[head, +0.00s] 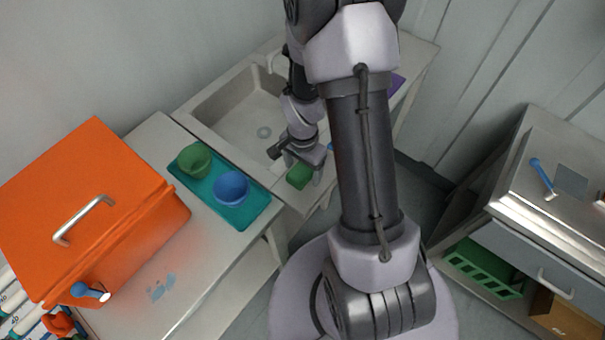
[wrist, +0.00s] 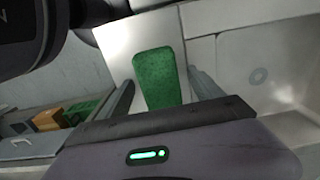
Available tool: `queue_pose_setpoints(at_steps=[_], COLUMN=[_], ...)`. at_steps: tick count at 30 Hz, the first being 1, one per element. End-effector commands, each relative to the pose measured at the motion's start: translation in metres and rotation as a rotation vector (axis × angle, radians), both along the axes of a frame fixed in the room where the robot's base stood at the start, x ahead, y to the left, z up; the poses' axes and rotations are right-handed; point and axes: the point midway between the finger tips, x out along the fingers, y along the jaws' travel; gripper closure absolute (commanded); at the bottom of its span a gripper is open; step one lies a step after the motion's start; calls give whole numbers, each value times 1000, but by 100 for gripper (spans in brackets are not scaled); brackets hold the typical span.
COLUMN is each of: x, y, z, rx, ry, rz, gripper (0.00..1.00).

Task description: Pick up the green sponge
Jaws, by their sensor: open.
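The green sponge (head: 299,176) lies on the light counter strip at the front edge of the sink. In the wrist view the sponge (wrist: 157,78) shows as a green block between the two fingers. My gripper (wrist: 160,88) is open, with one finger on each side of the sponge and a gap at both sides. In the head view my gripper (head: 303,168) is over the sponge and hides part of it. I cannot tell how far the fingertips are above the counter.
The sink basin (head: 235,112) lies just behind. A teal tray (head: 249,215) with a green bowl (head: 194,160) and a blue bowl (head: 230,187) stands to the left. An orange box (head: 95,210) is farther left. A metal-topped cabinet (head: 560,175) stands at right.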

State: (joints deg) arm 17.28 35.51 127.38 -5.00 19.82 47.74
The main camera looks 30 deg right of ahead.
Motion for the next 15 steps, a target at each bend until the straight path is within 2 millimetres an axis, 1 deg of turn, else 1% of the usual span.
queue_pose_setpoints(at_steps=[5, 6, 8, 12, 14, 15], x=[0, 0, 0, 0, 0, 0], y=[0, 0, 0, 0, 0, 0], z=[-1, 0, 0, 0, 0, 0], rx=[-1, -1, 0, 0, 0, 0], ry=[-1, -1, -1, -1, -1, -1], rz=[0, 0, 0, 0, 0, 0], gripper=[25, 26, 38, 66, 78, 85])
